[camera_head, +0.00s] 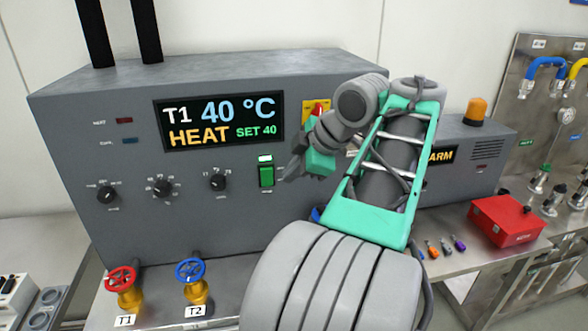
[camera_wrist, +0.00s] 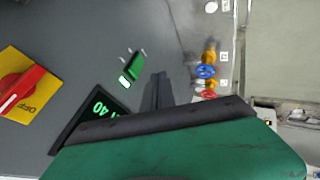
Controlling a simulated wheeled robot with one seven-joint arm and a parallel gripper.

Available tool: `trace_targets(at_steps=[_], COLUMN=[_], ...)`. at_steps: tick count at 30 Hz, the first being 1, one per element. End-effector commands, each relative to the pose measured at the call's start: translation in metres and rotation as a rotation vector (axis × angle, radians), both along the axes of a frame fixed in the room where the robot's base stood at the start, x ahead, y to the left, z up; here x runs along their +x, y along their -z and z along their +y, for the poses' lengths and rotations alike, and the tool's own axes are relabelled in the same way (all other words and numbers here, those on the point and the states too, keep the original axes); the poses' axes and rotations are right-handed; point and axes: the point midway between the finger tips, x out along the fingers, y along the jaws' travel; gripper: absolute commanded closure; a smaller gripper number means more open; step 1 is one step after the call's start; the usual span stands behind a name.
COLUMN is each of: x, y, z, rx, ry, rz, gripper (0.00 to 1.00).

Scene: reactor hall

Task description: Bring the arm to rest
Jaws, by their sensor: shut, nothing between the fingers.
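My gripper (camera_head: 291,171) is in front of the grey control cabinet (camera_head: 75,140), just right of the green rocker switch (camera_head: 266,176). Its fingers are shut with nothing between them. In the wrist view the dark fingers (camera_wrist: 158,92) point towards the cabinet face, and the green switch (camera_wrist: 132,70) is to their left with its lit end showing. I cannot tell whether the fingertips touch the panel. My arm is bent and raised, and hides part of the cabinet's right side. The display (camera_head: 220,120) reads T1 40 °C, HEAT, SET 40.
A red and yellow rotary switch (camera_head: 318,108) is close behind my wrist. Three knobs line the panel. A red valve (camera_head: 121,279) and a blue valve (camera_head: 191,271) stand below. At right are an alarm box with an orange lamp (camera_head: 476,110), a red box (camera_head: 506,220) and pipe fittings.

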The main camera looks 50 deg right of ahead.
Motion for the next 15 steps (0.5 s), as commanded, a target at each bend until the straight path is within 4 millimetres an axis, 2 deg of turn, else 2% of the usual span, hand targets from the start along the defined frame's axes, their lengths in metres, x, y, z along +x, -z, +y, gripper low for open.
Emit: trace_targets(at_steps=[4, 15], x=[-0.0072, -0.0066], y=[-0.0074, -0.0075], z=[0.0010, 0.0025], rx=[0.001, 0.002], ry=[-0.002, -0.005], rz=[0.002, 0.001], gripper=[1.00, 1.00])
